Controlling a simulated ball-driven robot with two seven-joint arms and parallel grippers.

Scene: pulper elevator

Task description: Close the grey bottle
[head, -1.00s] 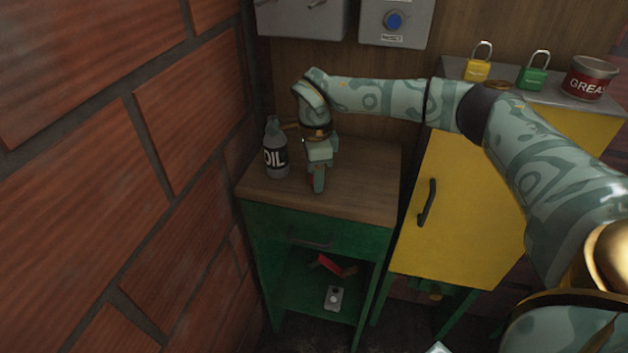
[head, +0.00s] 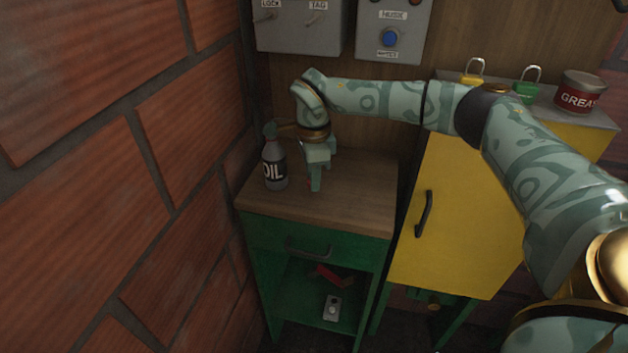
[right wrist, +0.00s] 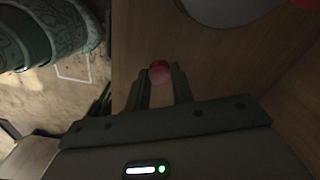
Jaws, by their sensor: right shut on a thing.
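The grey bottle (head: 274,170) with a black OIL label stands upright on the wooden top of a green cabinet, near the brick wall. My right gripper (head: 316,187) points down just right of the bottle, apart from its body. It is shut on a small red round piece, which looks like a cap (right wrist: 160,71) between the fingertips in the right wrist view. Part of a grey rounded thing, probably the bottle (right wrist: 230,8), shows at the top of that view. My left gripper is out of view.
The wooden top (head: 350,205) is clear right of the gripper. A brick wall (head: 120,200) closes the left side. A yellow cabinet (head: 455,220) stands at right, with padlocks and a grease tin (head: 580,93) on top. Switch boxes (head: 392,30) hang behind.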

